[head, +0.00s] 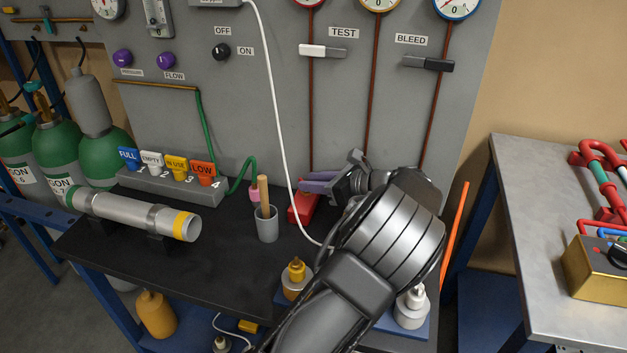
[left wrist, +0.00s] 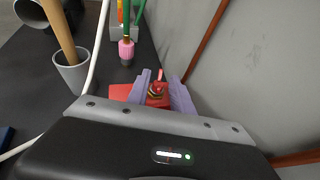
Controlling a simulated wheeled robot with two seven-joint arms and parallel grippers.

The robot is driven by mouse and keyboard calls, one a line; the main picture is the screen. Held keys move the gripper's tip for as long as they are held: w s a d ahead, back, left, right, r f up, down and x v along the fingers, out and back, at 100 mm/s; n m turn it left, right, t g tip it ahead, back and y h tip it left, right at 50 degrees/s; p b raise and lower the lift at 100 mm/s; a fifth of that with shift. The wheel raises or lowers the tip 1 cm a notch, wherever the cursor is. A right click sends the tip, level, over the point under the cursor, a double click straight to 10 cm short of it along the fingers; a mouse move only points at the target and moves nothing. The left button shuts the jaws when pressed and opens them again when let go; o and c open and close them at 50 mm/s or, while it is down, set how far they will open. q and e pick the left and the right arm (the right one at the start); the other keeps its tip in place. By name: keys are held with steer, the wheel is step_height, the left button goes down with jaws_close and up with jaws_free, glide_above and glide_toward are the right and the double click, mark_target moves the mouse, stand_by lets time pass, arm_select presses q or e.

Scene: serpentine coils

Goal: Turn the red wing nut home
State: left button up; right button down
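The red wing nut (left wrist: 160,76) shows in the left wrist view on top of a small brass-coloured piece on a red block (left wrist: 121,92). The red block also shows in the head view (head: 303,207), at the back of the black bench; there the wing nut is hidden by my gripper. My left gripper (head: 312,182) reaches over the block. In the left wrist view its two purple fingers (left wrist: 160,86) stand apart, one on each side of the wing nut. I cannot tell whether either finger touches it. My right gripper is not in view.
A grey cup (head: 267,224) with a wooden stick stands left of the block. A pink-tipped green hose (left wrist: 126,48) is close by. A white cord (head: 268,80) hangs down the grey panel (head: 270,130) behind. A steel cylinder (head: 130,213) lies at left.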

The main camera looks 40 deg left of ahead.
arm_select(q)
jaws_close()
stand_by(0.3)
stand_by(0.5)
